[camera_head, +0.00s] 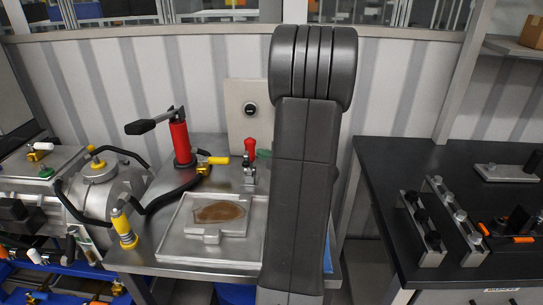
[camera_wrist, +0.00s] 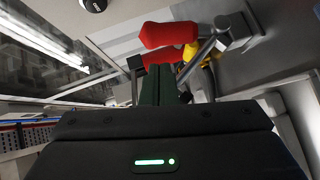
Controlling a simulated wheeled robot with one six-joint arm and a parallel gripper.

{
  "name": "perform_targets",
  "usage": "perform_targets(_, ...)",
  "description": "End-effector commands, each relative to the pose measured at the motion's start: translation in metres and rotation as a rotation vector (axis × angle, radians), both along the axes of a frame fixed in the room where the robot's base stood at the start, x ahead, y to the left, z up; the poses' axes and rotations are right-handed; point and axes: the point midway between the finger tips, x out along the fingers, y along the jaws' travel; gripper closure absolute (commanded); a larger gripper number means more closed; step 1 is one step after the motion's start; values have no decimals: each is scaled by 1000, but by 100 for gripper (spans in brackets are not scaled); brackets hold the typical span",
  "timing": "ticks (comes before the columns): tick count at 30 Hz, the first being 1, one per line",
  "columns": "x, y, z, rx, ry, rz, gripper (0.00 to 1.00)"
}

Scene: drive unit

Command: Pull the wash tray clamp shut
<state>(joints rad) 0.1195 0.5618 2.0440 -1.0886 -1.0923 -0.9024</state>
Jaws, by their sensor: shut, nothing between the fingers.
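The wash tray (camera_head: 173,240) is a shallow metal tray on the bench, holding a plate with a brown patch. Behind it stands a metal clamp with a red handle (camera_head: 250,147), which points upward in the head view. In the wrist view the red handle (camera_wrist: 168,34) is close beyond the fingertips, with metal clamp links to its right. My gripper (camera_wrist: 162,70) has dark green fingers, shut and empty, just short of the red handle; I cannot tell if they touch it. In the head view my arm hides most of the gripper, and only a green bit shows right of the handle.
A red pump (camera_head: 180,143) with a black lever stands behind the tray, and a yellow-handled valve (camera_head: 215,160) is left of the clamp. A yellow fitting (camera_head: 122,226) is at the tray's left. A dark table (camera_head: 390,185) with metal blocks stands at right.

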Motion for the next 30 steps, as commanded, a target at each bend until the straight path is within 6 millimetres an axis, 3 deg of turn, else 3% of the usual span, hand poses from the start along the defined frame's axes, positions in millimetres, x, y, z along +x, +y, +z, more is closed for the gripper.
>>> perform_targets(10,31,32,-8,0,1,0,100)
perform_targets(30,38,35,-6,0,33,-3,100)
